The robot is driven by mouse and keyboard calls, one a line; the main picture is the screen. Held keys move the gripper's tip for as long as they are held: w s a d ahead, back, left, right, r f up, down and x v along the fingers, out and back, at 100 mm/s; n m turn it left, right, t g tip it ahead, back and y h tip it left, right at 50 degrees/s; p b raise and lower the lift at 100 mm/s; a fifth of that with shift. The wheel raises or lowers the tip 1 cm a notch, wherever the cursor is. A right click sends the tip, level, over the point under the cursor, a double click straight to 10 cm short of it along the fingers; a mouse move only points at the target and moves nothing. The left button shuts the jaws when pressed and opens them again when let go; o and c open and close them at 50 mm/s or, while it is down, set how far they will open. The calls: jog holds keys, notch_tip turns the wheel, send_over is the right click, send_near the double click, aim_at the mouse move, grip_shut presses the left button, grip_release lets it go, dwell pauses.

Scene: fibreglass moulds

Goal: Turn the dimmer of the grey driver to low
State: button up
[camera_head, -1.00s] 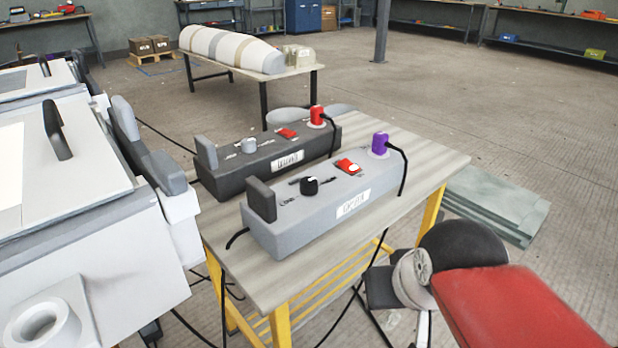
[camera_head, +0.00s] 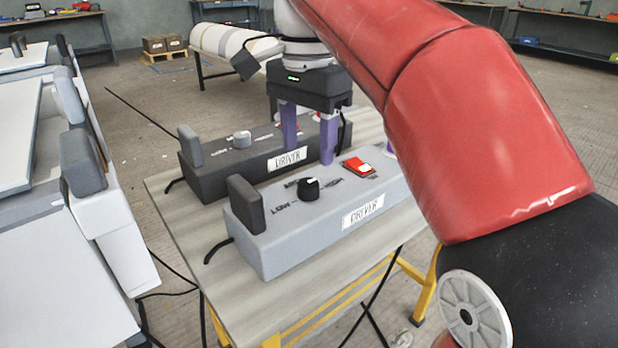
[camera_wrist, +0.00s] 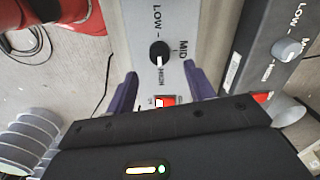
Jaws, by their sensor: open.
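The grey driver (camera_head: 285,240) is a light grey box on the table, with a white DRIVER label. Its dimmer is a black knob (camera_head: 309,190); a white mark on it points toward HIGH. In the wrist view the knob (camera_wrist: 160,53) lies between the printed LOW and HIGH, with MID beside it. My gripper (camera_head: 309,157) is open and empty, purple fingers pointing down, above and behind the knob in the head view. In the wrist view my gripper (camera_wrist: 160,70) has its fingertips apart on either side, short of the knob and toward the red switch (camera_wrist: 165,100).
A dark driver (camera_head: 225,178) with a pale knob (camera_head: 242,139) stands close behind the grey one. A red rocker switch (camera_head: 360,168) sits right of the black knob. An upright dark block (camera_head: 246,205) rises at the grey driver's left end. The table (camera_head: 190,240) is bare in front.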

aim_at(309, 182)
notch_tip(309, 182, down, 7)
jog(key=shift+r+b, duration=0.2)
jog(key=shift+b, duration=0.75)
jog(key=c, duration=1)
